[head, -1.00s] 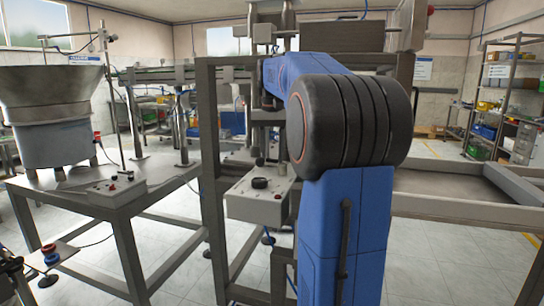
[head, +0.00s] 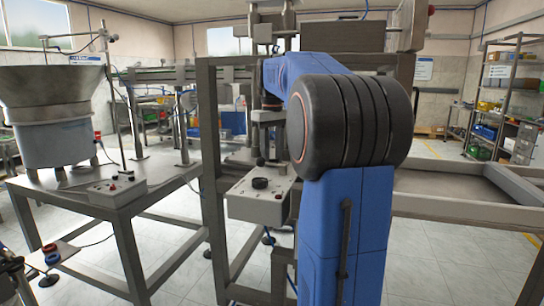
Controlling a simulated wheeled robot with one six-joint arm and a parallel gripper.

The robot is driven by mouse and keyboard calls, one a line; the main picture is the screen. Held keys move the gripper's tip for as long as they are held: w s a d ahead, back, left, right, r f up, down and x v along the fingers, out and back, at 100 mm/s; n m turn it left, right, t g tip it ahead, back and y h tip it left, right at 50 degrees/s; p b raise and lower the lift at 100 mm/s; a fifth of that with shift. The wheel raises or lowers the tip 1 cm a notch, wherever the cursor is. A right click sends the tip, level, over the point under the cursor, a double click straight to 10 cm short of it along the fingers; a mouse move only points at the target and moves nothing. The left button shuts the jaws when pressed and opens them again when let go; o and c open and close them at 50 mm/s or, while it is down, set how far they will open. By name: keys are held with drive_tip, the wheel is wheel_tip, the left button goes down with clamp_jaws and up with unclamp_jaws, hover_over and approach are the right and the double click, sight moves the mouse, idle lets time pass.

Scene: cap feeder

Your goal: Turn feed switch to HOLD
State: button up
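A black round knob (head: 260,183) sits on top of a grey control box (head: 254,208) on the metal frame, in the middle of the head view. It looks like the feed switch; its labels and pointer are too small to read. My gripper (head: 259,158) points down above and behind the knob in the picture, apart from it. It is partly hidden by my blue arm and large black joint. Whether its fingers are open or shut cannot be made out.
A bowl feeder (head: 50,138) stands on a metal table at left, with another control box (head: 116,190) bearing a red button. An upright frame post (head: 212,170) stands just left of the knob's box. A low metal frame (head: 450,205) lies at right. Shelves (head: 505,95) stand far right.

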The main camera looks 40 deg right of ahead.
drive_tip(key=shift+d, duration=0.1)
idle(0.3)
drive_tip(key=o, duration=0.9)
drive_tip(key=shift+o, duration=0.2)
drive_tip(key=shift+r, duration=0.15)
wheel_tip(320, 180, up, 17)
